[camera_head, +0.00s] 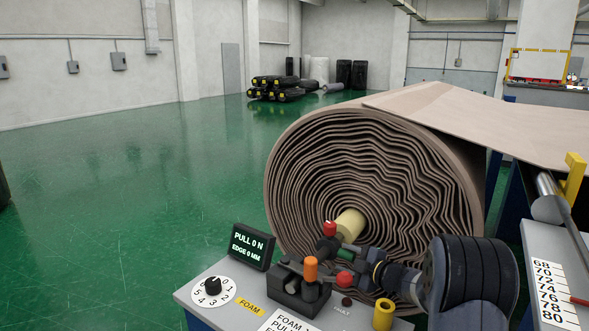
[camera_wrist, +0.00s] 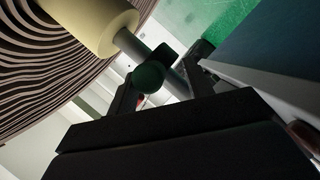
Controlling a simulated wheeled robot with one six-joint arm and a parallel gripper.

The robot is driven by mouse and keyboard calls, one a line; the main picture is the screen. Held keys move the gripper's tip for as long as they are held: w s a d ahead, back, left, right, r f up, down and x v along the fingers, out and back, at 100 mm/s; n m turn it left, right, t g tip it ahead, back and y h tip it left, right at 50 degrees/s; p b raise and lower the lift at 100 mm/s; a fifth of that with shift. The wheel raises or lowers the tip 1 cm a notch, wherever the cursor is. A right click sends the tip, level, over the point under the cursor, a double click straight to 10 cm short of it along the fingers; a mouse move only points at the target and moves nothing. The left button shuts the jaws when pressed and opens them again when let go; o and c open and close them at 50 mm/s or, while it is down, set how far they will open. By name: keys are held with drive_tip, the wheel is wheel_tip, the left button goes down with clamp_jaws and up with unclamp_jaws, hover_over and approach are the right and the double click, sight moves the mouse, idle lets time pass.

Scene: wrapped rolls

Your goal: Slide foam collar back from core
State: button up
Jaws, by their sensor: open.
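The foam collar (camera_head: 350,223) is a pale yellow cylinder at the centre of a large brown roll (camera_head: 300,170). In the wrist view the collar (camera_wrist: 92,22) is at the upper left, with a grey rod like the core (camera_wrist: 132,44) coming out of its end. My gripper (camera_head: 337,250) is low in front of the roll, close to the collar, partly hidden among knobs and handles. In the wrist view my gripper (camera_wrist: 160,78) has its dark fingers apart, below and right of the collar. A dark green round knob (camera_wrist: 148,77) shows between them. I see no finger on the collar.
A grey console (camera_head: 212,300) stands in front, with a display (camera_head: 253,246) reading PULL 0 N, EDGE 0 MM, a numbered dial (camera_head: 213,289), an orange-topped lever (camera_head: 310,270) and a yellow cylinder (camera_head: 383,314). A numbered scale (camera_head: 552,290) is at right. Open green floor (camera_head: 120,200) lies left.

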drive_tip(key=shift+w+d+r, duration=0.15)
drive_tip(key=shift+w+d, duration=0.15)
drive_tip(key=shift+d, duration=0.45)
drive_tip(key=shift+v, duration=0.95)
drive_tip(key=shift+s+a, duration=0.1)
drive_tip(key=shift+a, duration=0.05)
